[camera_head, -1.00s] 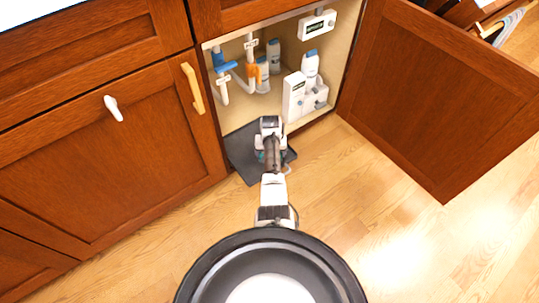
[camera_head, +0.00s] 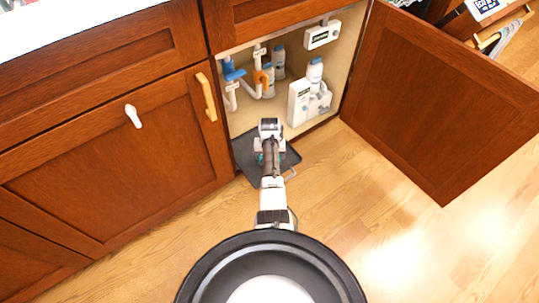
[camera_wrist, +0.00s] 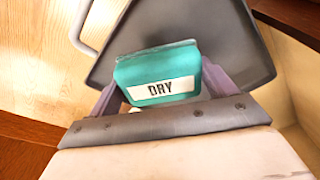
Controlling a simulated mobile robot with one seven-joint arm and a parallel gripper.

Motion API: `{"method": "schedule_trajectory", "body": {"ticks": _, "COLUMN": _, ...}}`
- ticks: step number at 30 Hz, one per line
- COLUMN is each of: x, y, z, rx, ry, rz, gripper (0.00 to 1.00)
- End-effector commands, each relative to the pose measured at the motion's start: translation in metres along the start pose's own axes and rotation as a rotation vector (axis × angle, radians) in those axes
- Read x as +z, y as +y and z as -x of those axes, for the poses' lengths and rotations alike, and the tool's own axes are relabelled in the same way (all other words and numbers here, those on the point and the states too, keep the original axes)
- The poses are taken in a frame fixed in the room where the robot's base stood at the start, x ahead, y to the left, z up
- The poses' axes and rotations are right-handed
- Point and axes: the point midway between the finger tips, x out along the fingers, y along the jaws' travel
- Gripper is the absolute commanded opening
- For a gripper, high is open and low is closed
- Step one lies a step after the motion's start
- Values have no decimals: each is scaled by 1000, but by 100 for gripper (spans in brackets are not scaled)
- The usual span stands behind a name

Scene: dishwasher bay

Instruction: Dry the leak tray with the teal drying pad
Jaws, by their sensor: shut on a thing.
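The teal drying pad (camera_wrist: 157,67) carries a white label reading "DRY" in the wrist view. My gripper (camera_wrist: 160,95) is shut on it, with a finger on each side. The dark grey leak tray (camera_wrist: 215,30) lies beyond and under the pad; I cannot tell whether the pad touches it. In the head view the tray (camera_head: 247,160) sits at the open cabinet's front edge and sticks out over the floor, with a pale handle at its front right.
The cabinet door (camera_head: 440,100) stands open at the right. Inside the cabinet are a white caddy with a bottle (camera_head: 300,103), pipes with a blue valve (camera_head: 233,74) and an orange valve (camera_head: 261,77), and more bottles behind. The wood floor (camera_head: 370,220) is clear.

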Motion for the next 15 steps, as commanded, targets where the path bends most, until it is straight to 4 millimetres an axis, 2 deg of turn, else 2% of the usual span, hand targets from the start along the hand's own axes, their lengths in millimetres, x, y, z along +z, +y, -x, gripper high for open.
{"method": "schedule_trajectory", "body": {"ticks": 1, "x": -2, "y": 0, "z": 10, "rx": 0, "ry": 1, "rz": 0, "gripper": 62}}
{"method": "schedule_trajectory", "body": {"ticks": 9, "x": -6, "y": 0, "z": 34, "rx": 0, "ry": 1, "rz": 0, "gripper": 62}}
{"method": "schedule_trajectory", "body": {"ticks": 15, "x": -8, "y": 0, "z": 42, "rx": 0, "ry": 1, "rz": 0, "gripper": 62}}
